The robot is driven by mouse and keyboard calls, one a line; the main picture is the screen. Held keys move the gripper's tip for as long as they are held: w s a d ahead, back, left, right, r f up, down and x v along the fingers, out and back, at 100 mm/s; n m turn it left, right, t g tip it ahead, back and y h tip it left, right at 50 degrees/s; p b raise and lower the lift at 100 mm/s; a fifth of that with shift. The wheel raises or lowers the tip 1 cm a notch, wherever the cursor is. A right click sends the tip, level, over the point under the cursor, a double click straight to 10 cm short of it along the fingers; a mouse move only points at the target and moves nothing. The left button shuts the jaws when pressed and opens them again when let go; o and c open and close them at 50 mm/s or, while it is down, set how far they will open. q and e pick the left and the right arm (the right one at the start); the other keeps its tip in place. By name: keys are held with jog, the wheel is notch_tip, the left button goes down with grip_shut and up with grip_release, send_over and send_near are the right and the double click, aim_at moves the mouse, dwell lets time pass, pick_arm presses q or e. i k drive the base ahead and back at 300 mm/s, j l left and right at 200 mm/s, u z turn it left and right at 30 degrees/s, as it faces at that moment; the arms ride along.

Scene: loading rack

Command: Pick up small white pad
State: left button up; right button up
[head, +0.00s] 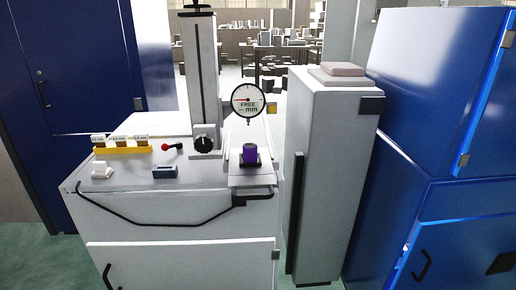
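A small white piece (102,171), which looks like the small white pad, lies on the left front of the grey worktop (125,188). It has a raised part on a flatter base. It sits in front of a yellow block (125,150) that holds several labelled pieces. Nothing is touching it from above. Neither of my grippers shows in the head view.
A blue-grey block (165,171), a red-tipped black lever (172,147) and a gauge stand (203,80) with a dial (247,101) share the worktop. A purple piece (250,155) sits below the dial. A grey pillar (325,180) and blue cabinets (430,100) stand right.

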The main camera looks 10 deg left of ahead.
aim_at(101, 171)
jog(key=u, duration=1.45)
